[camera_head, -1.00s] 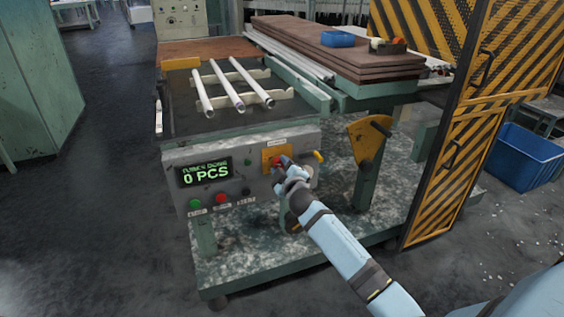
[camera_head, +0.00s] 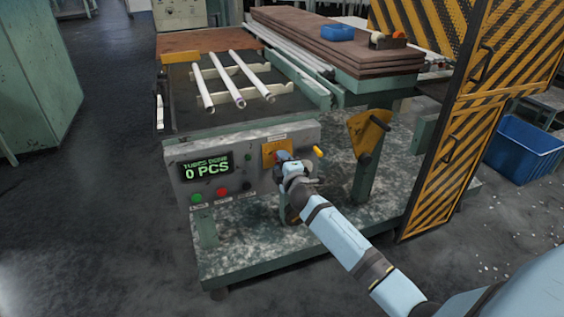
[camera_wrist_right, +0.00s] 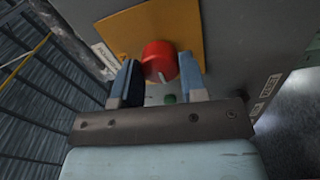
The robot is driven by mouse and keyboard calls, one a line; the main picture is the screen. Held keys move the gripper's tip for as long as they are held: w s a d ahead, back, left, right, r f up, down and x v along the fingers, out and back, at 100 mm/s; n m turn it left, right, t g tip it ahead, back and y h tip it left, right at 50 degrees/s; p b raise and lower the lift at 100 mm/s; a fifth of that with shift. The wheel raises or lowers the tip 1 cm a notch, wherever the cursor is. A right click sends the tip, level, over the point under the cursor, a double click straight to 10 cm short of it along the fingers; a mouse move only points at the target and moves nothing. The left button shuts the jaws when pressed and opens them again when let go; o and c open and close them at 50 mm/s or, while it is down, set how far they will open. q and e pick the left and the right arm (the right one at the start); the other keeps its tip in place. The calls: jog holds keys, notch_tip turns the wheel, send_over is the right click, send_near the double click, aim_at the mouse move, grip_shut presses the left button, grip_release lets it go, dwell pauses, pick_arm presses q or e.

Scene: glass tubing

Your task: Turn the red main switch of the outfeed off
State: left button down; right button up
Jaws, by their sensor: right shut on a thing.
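The red main switch (camera_wrist_right: 159,62) is a round red knob with a pale mark, on a yellow plate (camera_wrist_right: 170,27) on the grey front panel of the outfeed. In the head view the yellow plate (camera_head: 271,150) shows, and my right gripper (camera_head: 283,158) covers most of the knob. In the right wrist view my right gripper (camera_wrist_right: 159,80) has one finger on each side of the red knob and is shut on it. The pale mark on the knob points toward the gripper's palm and slightly right. My left gripper is not in view.
The panel has a display (camera_head: 206,168) reading 0 PCS, a green button (camera_head: 196,198), a red button (camera_head: 221,191) and a black one (camera_head: 246,186). A yellow-handled lever (camera_head: 318,151) sits right of the switch. A striped yellow-black gate (camera_head: 450,150) stands to the right.

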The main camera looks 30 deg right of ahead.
jog(key=o, duration=0.9)
jog(key=p+v, duration=0.1)
jog(key=v, duration=1.2)
jog(key=shift+s+a, duration=0.1)
jog(key=shift+s, duration=0.3)
